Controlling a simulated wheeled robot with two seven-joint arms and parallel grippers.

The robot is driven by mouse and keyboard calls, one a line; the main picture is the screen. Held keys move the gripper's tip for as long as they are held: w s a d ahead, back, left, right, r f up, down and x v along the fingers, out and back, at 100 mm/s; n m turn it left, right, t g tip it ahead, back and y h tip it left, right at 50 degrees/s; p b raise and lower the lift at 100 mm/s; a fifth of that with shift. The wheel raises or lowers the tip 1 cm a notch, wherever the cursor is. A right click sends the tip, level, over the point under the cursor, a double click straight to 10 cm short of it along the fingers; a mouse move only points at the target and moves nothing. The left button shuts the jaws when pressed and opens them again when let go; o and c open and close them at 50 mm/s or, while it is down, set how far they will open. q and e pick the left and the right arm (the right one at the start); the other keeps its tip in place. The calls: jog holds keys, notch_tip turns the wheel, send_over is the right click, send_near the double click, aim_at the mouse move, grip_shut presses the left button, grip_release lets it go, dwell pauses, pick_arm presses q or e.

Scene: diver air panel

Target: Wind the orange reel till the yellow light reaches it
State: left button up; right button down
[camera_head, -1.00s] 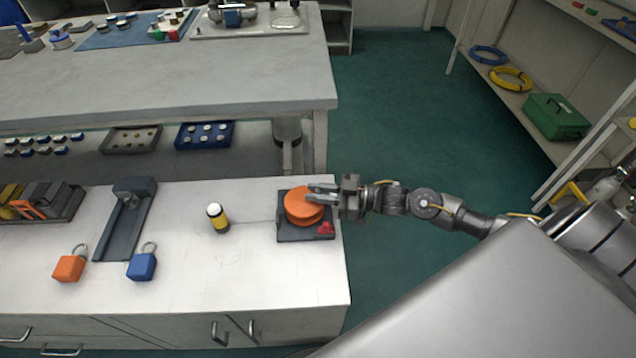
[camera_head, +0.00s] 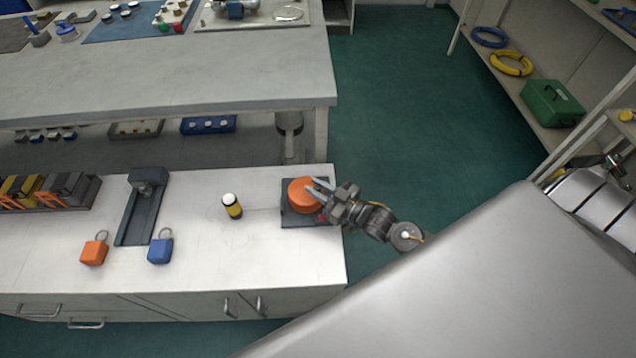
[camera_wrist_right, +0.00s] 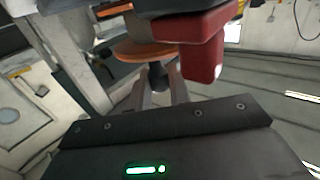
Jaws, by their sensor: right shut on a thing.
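The orange reel (camera_head: 301,192) sits on a dark base plate (camera_head: 301,220) at the right end of the near bench. My right gripper (camera_head: 312,184) is at the reel's top right, reaching in from the lower right. In the right wrist view its fingers (camera_wrist_right: 160,92) are shut on a small dark knob (camera_wrist_right: 160,72) beside the orange reel (camera_wrist_right: 145,50). The yellow light (camera_head: 233,209), a small cylinder with a white top and dark end, stands on the bench left of the reel, apart from it. A thin line runs between them. My left gripper is not in view.
A red part (camera_head: 321,217) is on the base plate near my gripper; it looms large in the wrist view (camera_wrist_right: 205,50). Orange (camera_head: 94,252) and blue (camera_head: 160,250) padlocks lie left, by a dark stand (camera_head: 138,222). The bench between light and reel is otherwise clear.

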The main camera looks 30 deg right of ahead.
jog(key=shift+a+h, duration=0.1)
jog(key=shift+h, duration=0.3)
jog(key=c, duration=1.3)
grip_release()
jog(key=shift+c, duration=0.2)
jog(key=v, duration=1.1)
jog(key=shift+f, duration=0.15)
jog(key=shift+w, duration=0.1)
